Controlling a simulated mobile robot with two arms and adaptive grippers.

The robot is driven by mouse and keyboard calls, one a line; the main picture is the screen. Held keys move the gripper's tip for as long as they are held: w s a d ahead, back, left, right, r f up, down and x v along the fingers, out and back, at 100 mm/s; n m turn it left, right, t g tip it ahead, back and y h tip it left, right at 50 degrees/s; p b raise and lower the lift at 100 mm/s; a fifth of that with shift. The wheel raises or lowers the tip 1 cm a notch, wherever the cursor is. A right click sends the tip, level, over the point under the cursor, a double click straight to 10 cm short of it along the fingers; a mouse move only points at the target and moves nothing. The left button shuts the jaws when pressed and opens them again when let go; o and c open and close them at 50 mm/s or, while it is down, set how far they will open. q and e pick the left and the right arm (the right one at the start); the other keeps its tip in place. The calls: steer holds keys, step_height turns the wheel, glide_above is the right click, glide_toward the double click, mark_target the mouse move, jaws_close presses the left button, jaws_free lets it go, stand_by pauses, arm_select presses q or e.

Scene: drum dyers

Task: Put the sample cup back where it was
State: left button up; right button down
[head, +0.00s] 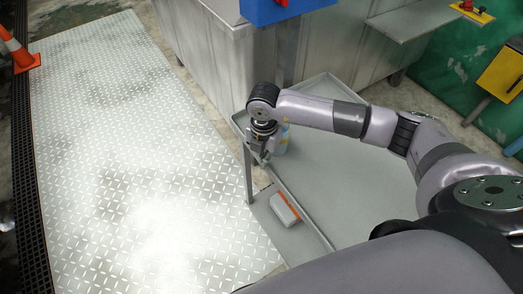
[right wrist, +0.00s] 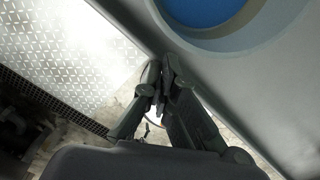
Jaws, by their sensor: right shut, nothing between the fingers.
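My right gripper (head: 258,157) hangs over the left rim of the grey cart, with its fingers pointing down. In the right wrist view its fingertips (right wrist: 165,78) are together with nothing between them. A pale blue and yellowish cup (head: 281,140) stands on the cart top just right of the gripper, partly hidden by my arm. In the right wrist view the cup (right wrist: 262,40) shows from above as a pale rim around a blue inside, cut off by the top edge. It is apart from the fingers. My left gripper is not in view.
The grey cart top (head: 345,180) has a raised rim and is clear right of the cup. A grey and orange item (head: 285,209) lies on the lower shelf. A metal tank (head: 215,50) stands behind. A patterned floor plate (head: 120,150) and a cone (head: 18,52) are left.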

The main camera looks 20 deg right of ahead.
steer(key=shift+w+d+r, duration=0.1)
steer(key=shift+w+d, duration=0.3)
steer(key=shift+d, duration=0.15)
steer(key=shift+w+d, duration=0.4)
steer(key=shift+d, duration=0.05)
steer(key=shift+w+d, duration=0.15)
steer(key=w+d+b, duration=0.2)
steer(key=d, duration=0.1)
steer(key=w+d+b, duration=0.1)
steer(key=w+d, duration=0.1)
steer(key=shift+f, duration=0.25)
steer(key=shift+w+d+r, duration=0.15)
steer(key=shift+w+d, duration=0.05)
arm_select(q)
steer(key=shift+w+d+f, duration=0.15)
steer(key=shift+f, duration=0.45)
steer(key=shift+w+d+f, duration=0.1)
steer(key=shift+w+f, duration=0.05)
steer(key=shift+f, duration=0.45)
